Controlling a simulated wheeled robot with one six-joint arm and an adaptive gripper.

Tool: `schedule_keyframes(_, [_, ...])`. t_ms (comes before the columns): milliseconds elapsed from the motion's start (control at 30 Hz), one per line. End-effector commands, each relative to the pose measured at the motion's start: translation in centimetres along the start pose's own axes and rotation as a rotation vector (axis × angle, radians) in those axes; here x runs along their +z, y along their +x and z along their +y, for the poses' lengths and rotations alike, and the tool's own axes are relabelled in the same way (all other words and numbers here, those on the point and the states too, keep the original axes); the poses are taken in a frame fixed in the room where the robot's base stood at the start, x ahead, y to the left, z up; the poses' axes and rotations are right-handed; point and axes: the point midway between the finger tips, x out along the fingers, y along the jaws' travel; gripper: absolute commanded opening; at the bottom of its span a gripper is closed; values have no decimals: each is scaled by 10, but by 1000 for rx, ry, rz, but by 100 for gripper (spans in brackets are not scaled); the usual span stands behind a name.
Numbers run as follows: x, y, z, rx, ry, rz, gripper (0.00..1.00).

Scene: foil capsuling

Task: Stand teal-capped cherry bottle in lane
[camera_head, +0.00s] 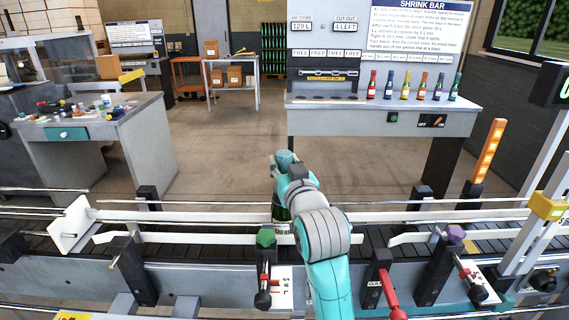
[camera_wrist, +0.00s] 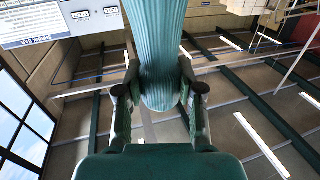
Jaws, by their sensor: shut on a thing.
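My gripper (camera_head: 284,172) reaches out over the conveyor. In the wrist view its two dark fingers (camera_wrist: 160,92) press on either side of a pleated teal cap (camera_wrist: 162,45). The cap top (camera_head: 285,157) also shows in the head view at my gripper's end. The lane lies between white guide rails (camera_head: 180,217) along the dark belt.
Posts with a green knob (camera_head: 265,237) and a purple knob (camera_head: 455,233) stand at the near rail. A red lever (camera_head: 389,291) is right of my arm. The shrink bar bench (camera_head: 380,122) holds several capped bottles behind. A cluttered grey table (camera_head: 95,125) stands left.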

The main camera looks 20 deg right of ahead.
Motion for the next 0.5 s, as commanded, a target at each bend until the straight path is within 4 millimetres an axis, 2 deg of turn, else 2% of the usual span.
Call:
schedule_keyframes(300, [3, 0, 0, 0, 0, 4, 0])
schedule_keyframes(333, [3, 0, 0, 0, 0, 5, 45])
schedule_keyframes(400, [3, 0, 0, 0, 0, 4, 62])
schedule_keyframes(433, [3, 0, 0, 0, 0, 4, 66])
schedule_keyframes(500, [3, 0, 0, 0, 0, 3, 66])
